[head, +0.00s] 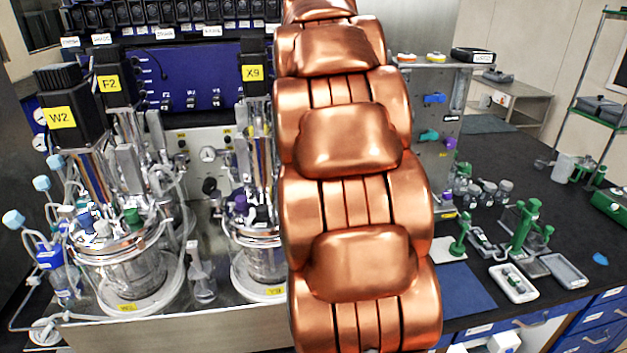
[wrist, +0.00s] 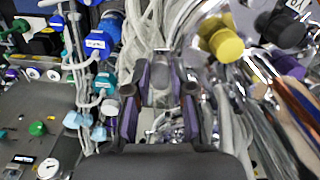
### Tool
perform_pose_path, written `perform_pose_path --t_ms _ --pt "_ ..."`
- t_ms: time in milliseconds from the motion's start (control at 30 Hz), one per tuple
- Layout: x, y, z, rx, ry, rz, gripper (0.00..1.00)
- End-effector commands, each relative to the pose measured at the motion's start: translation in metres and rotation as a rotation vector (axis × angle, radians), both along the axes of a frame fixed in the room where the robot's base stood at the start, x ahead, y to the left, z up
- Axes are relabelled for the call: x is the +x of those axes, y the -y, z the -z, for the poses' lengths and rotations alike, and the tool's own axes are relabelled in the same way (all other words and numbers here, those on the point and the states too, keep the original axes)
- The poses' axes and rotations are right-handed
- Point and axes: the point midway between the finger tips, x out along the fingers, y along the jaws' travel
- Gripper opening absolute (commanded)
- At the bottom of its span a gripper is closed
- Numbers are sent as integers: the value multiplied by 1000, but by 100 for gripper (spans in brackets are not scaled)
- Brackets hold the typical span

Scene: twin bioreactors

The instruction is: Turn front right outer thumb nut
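The front right bioreactor vessel (head: 258,262), under the motor labelled X9 (head: 254,72), is partly covered on its right by my copper arm in the head view. The thumb nuts on its lid are too small to tell apart there. My gripper is hidden in the head view. In the wrist view my gripper (wrist: 163,88) points into tubing and metal fittings, its two purple-lined fingers apart. Grey tubing and small metal parts show between and beyond the fingers; I cannot tell whether they touch. I cannot pick out the outer thumb nut.
The front left vessel (head: 122,275), labelled W2, stands with tubes and blue-capped bottles around it. In the wrist view a yellow knob (wrist: 222,40) and a black knob (wrist: 280,28) are right of the fingers. The dark bench (head: 560,220) at right holds trays and green stands.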

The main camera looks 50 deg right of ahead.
Motion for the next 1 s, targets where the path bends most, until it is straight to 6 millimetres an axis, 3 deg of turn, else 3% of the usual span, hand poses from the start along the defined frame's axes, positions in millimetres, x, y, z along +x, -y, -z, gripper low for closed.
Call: perform_pose_path --t_ms 200,667,1000 --pt "0 0 0 0 0 0 0" --pt "0 0 2 0 1 58 0" --pt "1 0 3 -1 3 307 0"
